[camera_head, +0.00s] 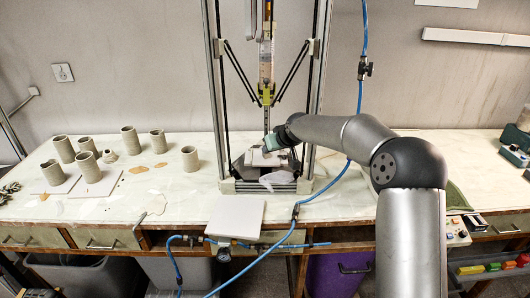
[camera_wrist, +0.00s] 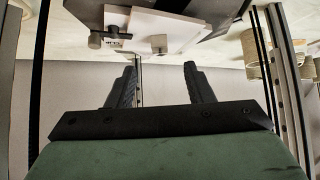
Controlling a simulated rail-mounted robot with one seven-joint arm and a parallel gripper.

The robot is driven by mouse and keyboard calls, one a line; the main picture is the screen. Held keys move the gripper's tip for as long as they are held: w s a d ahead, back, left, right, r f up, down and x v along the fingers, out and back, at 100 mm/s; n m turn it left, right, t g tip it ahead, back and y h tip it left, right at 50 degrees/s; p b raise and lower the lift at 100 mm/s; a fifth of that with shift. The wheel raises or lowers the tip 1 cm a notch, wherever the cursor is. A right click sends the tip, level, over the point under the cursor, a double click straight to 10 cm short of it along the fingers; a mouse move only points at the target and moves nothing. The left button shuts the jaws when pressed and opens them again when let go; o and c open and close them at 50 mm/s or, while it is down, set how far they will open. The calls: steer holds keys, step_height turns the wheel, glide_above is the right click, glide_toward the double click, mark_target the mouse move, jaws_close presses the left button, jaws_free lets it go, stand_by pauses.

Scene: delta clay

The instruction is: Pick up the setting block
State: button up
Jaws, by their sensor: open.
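My gripper (camera_head: 272,142) is at the delta clay printer, just above its print bed. In the wrist view my gripper (camera_wrist: 161,67) has its two dark fingers apart with nothing between them. A small grey piece (camera_wrist: 158,44) shows at the edge of a pale plate (camera_wrist: 175,32), in line with the gap between the fingers and apart from them. It may be the setting block, but it is too small to be sure. The pale plate also shows on the bed in the head view (camera_head: 257,160). My gripper and arm partly hide the bed there.
The printer's frame posts (camera_head: 213,90) stand on both sides of my gripper. Several clay cylinders (camera_head: 129,140) stand at the left of the table. A blue hose (camera_head: 325,187) crosses in front. A white board (camera_head: 236,217) lies at the front edge.

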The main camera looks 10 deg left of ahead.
mark_target(266, 155)
steer(key=shift+p+x, duration=1.5)
steer(key=shift+x, duration=2.35)
steer(key=shift+r, duration=0.15)
jaws_close()
